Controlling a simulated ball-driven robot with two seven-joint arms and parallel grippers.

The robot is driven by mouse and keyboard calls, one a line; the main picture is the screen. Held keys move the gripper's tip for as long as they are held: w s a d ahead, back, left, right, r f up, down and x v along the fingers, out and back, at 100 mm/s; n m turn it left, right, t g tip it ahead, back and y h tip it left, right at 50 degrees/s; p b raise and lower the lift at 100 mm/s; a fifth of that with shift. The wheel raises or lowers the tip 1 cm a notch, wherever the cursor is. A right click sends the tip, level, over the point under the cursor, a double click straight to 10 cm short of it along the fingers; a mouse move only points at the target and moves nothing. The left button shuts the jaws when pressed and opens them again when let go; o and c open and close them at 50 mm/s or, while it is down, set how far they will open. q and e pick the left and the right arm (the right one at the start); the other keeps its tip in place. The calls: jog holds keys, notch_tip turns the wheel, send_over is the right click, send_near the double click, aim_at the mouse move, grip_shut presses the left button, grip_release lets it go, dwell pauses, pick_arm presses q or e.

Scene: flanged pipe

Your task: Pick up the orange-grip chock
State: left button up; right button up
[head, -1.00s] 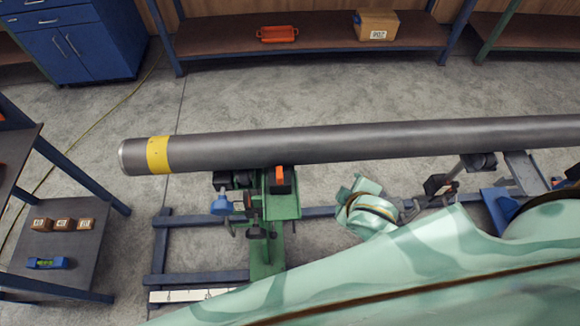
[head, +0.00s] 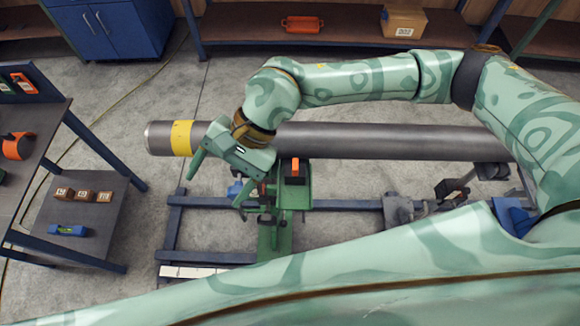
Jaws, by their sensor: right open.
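A small orange-grip piece, which looks like the orange-grip chock (head: 295,168), stands on the green support (head: 297,196) just below the pipe (head: 375,141). Its lower part is dark. My right gripper (head: 217,182) is open and empty, over the pipe near its yellow band, to the left of the chock. Its fingers point down and left, apart from the chock. My left gripper is not in view.
A blue-framed bench (head: 60,115) at left holds orange-and-black tools. A lower shelf (head: 95,225) holds several small wooden blocks and a blue level (head: 68,230). An orange tray (head: 302,24) and a cardboard box (head: 404,22) sit on the back shelf.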

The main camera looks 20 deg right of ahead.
jog(key=w+d+f+n+t+h, duration=0.1)
jog(key=w+d+f+n+h, duration=0.1)
jog(key=w+d+h, duration=0.3)
jog(key=n+t+h, duration=0.1)
jog(key=t+h, duration=0.1)
jog(key=h, duration=0.1)
send_over(295, 165)
jog(key=w, duration=0.1)
jog(key=f, duration=0.9)
jog(key=shift+w+d+f, duration=0.2)
jog(key=shift+w+f, duration=0.05)
jog(key=shift+f, duration=0.15)
jog(key=shift+f+p, duration=0.35)
jog(key=shift+f, duration=2.8)
jog(key=c, duration=1.2)
